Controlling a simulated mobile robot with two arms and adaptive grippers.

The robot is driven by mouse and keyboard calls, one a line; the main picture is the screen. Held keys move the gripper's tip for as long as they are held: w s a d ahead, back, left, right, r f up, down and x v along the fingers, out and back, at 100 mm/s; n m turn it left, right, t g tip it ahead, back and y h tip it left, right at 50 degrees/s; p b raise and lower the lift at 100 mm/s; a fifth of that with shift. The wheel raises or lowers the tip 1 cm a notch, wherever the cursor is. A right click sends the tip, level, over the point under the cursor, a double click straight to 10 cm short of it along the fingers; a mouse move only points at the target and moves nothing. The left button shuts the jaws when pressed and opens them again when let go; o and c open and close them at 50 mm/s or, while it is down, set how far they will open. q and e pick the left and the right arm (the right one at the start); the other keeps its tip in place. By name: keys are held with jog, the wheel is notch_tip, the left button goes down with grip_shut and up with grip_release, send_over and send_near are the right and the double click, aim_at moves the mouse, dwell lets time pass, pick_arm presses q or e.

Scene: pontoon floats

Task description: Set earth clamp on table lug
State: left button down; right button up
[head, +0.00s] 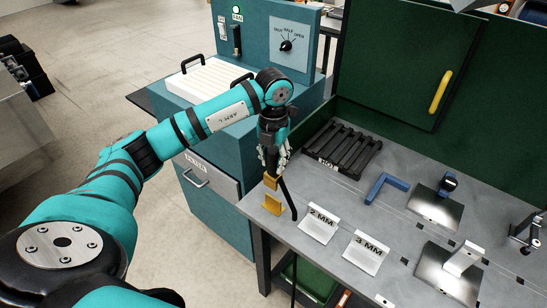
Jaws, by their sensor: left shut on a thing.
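My left gripper (273,160) points down over the near left corner of the grey table and is shut on the earth clamp. The brass end of the earth clamp (271,182) shows just under the fingers, with a black cable hanging beside it over the table edge. The brass table lug (272,205) stands at the table's left edge, directly below the clamp in the picture. Whether clamp and lug touch I cannot tell. The fingers hide most of the clamp's body. My right gripper is not in view.
Signs "2 MM" (320,225) and "3 MM" (366,252) stand right of the lug. A black slotted rack (342,148), blue angle piece (386,187) and metal plates (435,208) lie on the table (310,195). A teal cabinet (217,205) stands left; green panels rise behind.

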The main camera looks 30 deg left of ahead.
aim_at(273, 178)
pick_arm(q)
notch_tip(273, 178, down, 5)
jog(key=b, duration=0.3)
jog(key=shift+f+b, duration=0.35)
jog(key=shift+b, duration=0.05)
jog(key=shift+f, duration=0.1)
jog(key=shift+f+b, duration=0.3)
dwell(0.3)
jog(key=shift+f, duration=0.35)
jog(key=shift+f+b, duration=1.1)
